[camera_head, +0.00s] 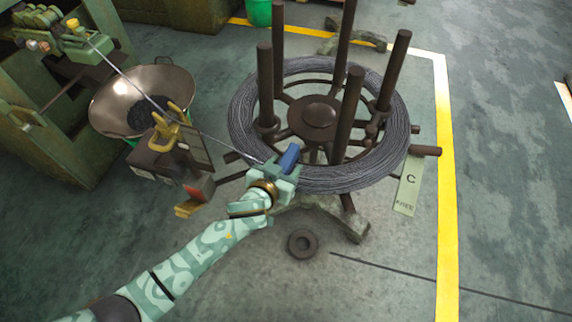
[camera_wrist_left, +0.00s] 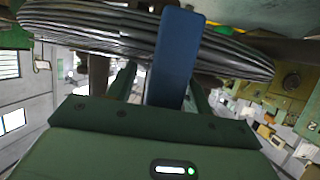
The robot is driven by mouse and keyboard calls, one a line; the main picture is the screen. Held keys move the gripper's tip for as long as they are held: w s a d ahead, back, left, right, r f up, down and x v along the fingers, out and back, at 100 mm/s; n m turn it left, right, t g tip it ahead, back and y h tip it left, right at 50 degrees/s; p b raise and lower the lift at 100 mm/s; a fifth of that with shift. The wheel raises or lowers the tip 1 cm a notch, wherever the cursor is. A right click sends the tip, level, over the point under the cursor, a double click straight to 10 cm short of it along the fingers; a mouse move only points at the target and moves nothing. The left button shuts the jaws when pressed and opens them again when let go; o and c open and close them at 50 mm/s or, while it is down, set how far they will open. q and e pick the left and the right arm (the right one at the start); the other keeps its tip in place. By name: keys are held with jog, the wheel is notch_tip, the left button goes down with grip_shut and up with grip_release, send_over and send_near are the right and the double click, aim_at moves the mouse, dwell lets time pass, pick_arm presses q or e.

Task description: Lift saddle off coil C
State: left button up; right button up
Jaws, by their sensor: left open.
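Coil C (camera_head: 243,110) is a thick ring of grey wire around the upright brown posts of a reel, with a tag (camera_head: 408,187) marked C at its right. The blue saddle (camera_head: 289,157) sits at the coil's near edge. In the left wrist view the saddle (camera_wrist_left: 174,62) stands upright against the wire windings (camera_wrist_left: 105,36). My left gripper (camera_head: 281,172) is at the saddle, open, with its dark fingers on either side of it in the wrist view (camera_wrist_left: 160,88). I cannot tell whether the fingers touch it. My right gripper is out of view.
A wire runs from the green machine (camera_head: 78,45) at the upper left to the coil. A metal bowl (camera_head: 112,92) and a box-like device (camera_head: 165,160) stand left of the reel. A dark ring (camera_head: 302,243) lies on the floor. A yellow line (camera_head: 446,200) is at right.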

pick_arm(q)
grip_shut()
jog(key=shift+r, duration=0.15)
